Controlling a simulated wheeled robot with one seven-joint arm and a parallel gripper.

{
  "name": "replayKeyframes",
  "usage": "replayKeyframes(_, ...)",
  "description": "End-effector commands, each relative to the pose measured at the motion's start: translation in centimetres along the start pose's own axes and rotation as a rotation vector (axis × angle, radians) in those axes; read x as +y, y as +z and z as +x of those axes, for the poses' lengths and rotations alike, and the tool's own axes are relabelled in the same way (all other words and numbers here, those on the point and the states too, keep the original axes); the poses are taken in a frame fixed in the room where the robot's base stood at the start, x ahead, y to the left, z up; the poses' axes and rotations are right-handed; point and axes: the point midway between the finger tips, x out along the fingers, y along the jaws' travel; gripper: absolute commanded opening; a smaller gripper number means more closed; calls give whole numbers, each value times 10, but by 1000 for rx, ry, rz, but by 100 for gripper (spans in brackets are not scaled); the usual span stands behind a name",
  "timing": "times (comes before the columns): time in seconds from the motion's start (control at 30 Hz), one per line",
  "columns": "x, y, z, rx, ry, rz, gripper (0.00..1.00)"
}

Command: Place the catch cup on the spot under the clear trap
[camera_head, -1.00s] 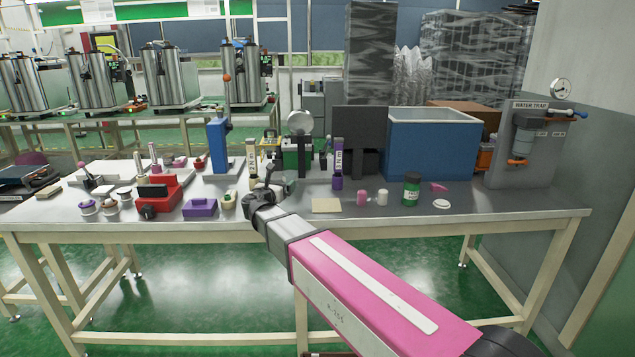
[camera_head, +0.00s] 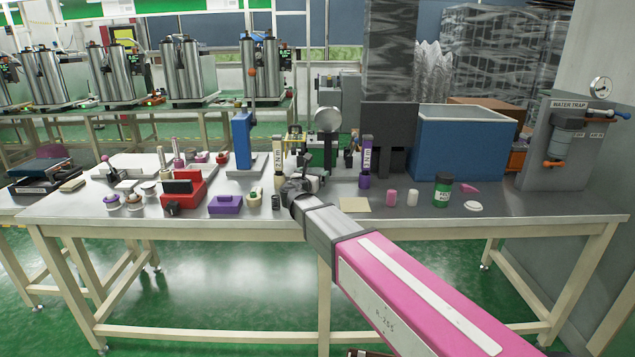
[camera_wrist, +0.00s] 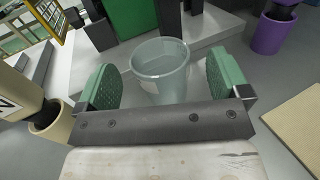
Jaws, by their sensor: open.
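The catch cup, a translucent pale cup (camera_wrist: 160,68), stands upright between my gripper's green finger pads in the wrist view. My gripper (camera_wrist: 163,86) is open, with one pad on each side of the cup. In the head view my gripper (camera_head: 310,184) is over the table between the cream and purple columns, and the cup cannot be made out there. A water trap with a greyish bowl (camera_head: 566,146) hangs on the grey panel at the far right; the spot under it cannot be made out.
The cream column (camera_head: 278,165) and purple column (camera_head: 366,163) flank my gripper. The table's right front (camera_head: 540,205) is clear.

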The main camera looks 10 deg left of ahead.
Motion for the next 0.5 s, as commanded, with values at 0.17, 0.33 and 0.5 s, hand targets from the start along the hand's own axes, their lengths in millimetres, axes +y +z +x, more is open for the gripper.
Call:
replayKeyframes(0.17, 0, 0, 28, 0, -2, 0, 94)
replayKeyframes(0.33, 0, 0, 34, 0, 0, 0, 94)
replayKeyframes(0.5, -1, 0, 33, 0, 0, 0, 81)
